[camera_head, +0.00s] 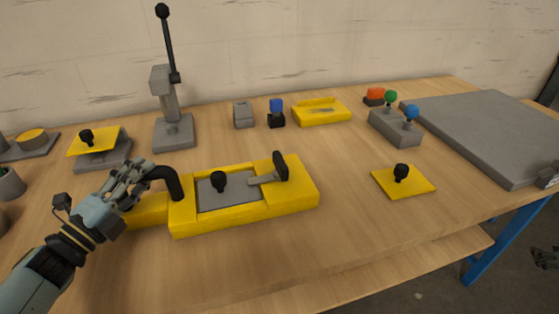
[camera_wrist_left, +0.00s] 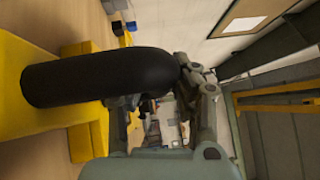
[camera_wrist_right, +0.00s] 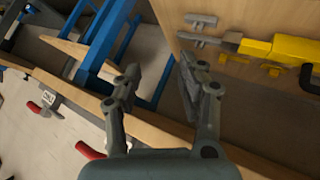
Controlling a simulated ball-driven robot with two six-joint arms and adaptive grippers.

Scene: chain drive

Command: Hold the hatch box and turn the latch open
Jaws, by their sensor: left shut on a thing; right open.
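The hatch box (camera_head: 245,217) is a yellow block near the front of the table. A grey hatch lid (camera_head: 235,198) with a black knob (camera_head: 218,179) lies in its top. The latch (camera_head: 263,180) is a grey bar with an upright black grip (camera_head: 281,166), at the lid's right end. A bent black handle (camera_head: 172,181) rises at the box's left end; it fills much of the left wrist view (camera_wrist_left: 90,78). My left gripper (camera_head: 140,182) is shut on this handle.
A yellow plate with a black knob (camera_head: 402,182) lies to the right. Behind stand a grey lever stand (camera_head: 175,132), a yellow tray (camera_head: 322,112) and a grey block with coloured knobs (camera_head: 394,127). A large grey slab (camera_head: 490,135) covers the far right.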

